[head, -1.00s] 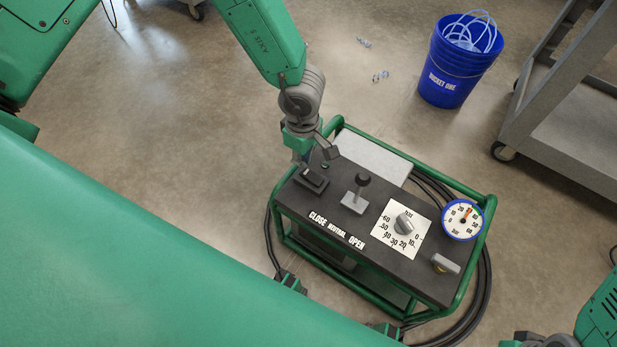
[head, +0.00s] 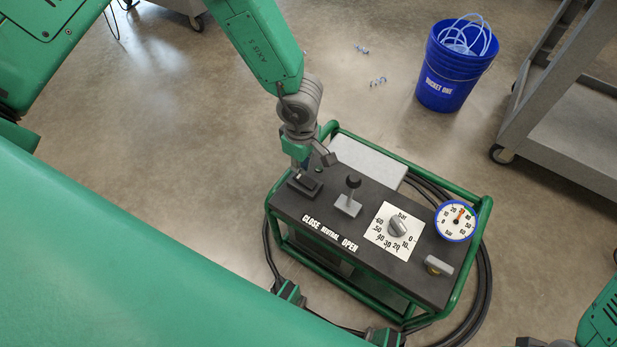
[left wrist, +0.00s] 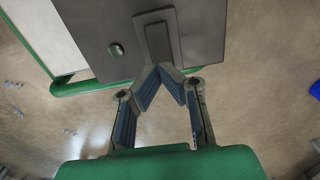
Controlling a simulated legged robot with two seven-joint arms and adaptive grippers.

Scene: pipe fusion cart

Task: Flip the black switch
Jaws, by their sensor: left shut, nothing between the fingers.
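The black switch (head: 305,184) sits at the left end of the cart's dark top panel, beside the black-knobbed lever. My left gripper (head: 310,167) is just behind and above it, pointing down. In the left wrist view, my left gripper (left wrist: 158,68) has its fingertips together with nothing between them. The fingertips are at the near edge of the switch's dark rectangular plate (left wrist: 163,42). I cannot tell whether they touch it, nor which way the switch is set. Part of my right arm shows at the lower right of the head view, but its fingers do not.
The panel also carries a black-knobbed lever (head: 350,195), a bar dial (head: 398,228), a round gauge (head: 457,220) and a grey-handled knob (head: 438,265). Green rails (head: 470,265) surround the cart. A blue bucket (head: 447,85) and grey trolley (head: 560,125) stand beyond, with open floor between.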

